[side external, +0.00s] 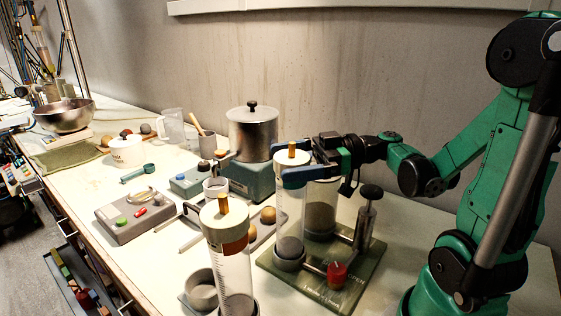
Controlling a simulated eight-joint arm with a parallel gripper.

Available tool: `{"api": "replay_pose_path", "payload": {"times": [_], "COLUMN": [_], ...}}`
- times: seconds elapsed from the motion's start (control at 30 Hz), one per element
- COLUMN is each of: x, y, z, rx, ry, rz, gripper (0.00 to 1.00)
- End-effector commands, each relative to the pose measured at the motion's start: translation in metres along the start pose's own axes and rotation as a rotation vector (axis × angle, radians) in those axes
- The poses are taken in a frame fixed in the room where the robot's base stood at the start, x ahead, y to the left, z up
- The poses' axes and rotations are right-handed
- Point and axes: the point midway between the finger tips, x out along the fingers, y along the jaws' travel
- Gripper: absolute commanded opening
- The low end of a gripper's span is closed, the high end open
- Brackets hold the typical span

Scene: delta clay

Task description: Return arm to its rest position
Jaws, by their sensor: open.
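My gripper (291,164) is at the end of my green arm, which reaches in from the right. Its blue fingers are spread on either side of the top of a clear cylinder (289,208) with a pale lid and a brass-coloured knob (291,150). I cannot tell whether the fingers touch the lid. The cylinder stands upright on a green base plate (300,288) and holds grey material low down.
A second clear cylinder (232,275) stands in front. A red-tipped valve (337,273) and a black-knobbed plunger (366,225) are on the plate. A metal pot (252,133) stands behind. A grey control box (136,214) is left. The wall is close behind.

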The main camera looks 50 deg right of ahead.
Motion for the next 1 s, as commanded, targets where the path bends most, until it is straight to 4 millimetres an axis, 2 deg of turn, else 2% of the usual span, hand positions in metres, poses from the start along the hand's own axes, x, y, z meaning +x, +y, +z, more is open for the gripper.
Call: {"api": "replay_pose_path", "payload": {"times": [0.17, 0.37, 1.0], "x": [0.000, -0.001, -0.005], "y": [0.000, 0.000, 0.001], "z": [-0.004, -0.021, -0.099], "rx": [0.000, 0.000, 0.000], "ry": [0.000, 0.000, 0.000], "rz": [0.000, 0.000, 0.000], "gripper": [1.00, 1.00, 1.00]}}
